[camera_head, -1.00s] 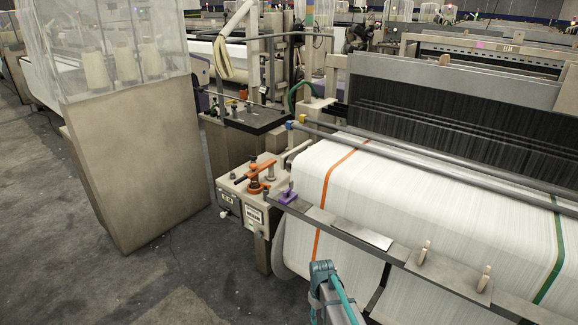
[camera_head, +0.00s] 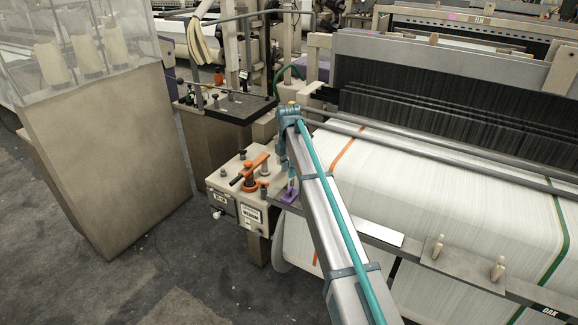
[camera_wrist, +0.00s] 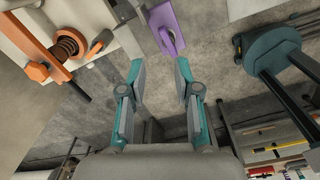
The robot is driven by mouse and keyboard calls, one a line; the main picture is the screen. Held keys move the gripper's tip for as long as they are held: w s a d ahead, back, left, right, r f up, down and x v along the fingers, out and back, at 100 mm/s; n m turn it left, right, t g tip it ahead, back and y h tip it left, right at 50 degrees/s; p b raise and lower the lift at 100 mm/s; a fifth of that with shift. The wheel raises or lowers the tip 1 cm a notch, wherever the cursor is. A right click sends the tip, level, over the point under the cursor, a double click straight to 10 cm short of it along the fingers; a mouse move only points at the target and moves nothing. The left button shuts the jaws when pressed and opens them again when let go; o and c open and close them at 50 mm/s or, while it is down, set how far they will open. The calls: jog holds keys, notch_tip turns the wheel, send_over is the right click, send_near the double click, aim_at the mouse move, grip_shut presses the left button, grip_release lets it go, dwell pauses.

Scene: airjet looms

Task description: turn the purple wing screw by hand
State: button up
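The purple wing screw (camera_head: 291,193) sits at the left end of the grey rail along the loom's front. In the wrist view the purple wing screw (camera_wrist: 165,29) shows at the top, with a flat wing and a wider purple base. My gripper (camera_wrist: 160,72) is open and empty, with its two fingers apart. The screw lies beyond the fingertips, roughly in line with the gap and slightly to the right, not touched. In the head view my forearm stands beside the screw and mostly hides my gripper.
An orange handle (camera_head: 250,172) stands on the loom's control box (camera_head: 228,205), left of the screw; its orange lever (camera_wrist: 38,72) is at the wrist view's upper left.

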aim_at(289, 190)
jog(key=n, duration=0.1)
jog(key=s+n, duration=0.1)
jog(key=n, duration=0.1)
jog(key=shift+d+r, duration=0.15)
jog(key=shift+d, duration=0.2)
notch_tip(289, 190, down, 8)
jog(key=b, duration=0.4)
jog(key=shift+a+f, duration=0.1)
jog(key=shift+f, duration=0.15)
jog(key=shift+w+r, duration=0.1)
jog(key=shift+r, duration=0.1)
jog(key=shift+f, duration=0.1)
grip_shut()
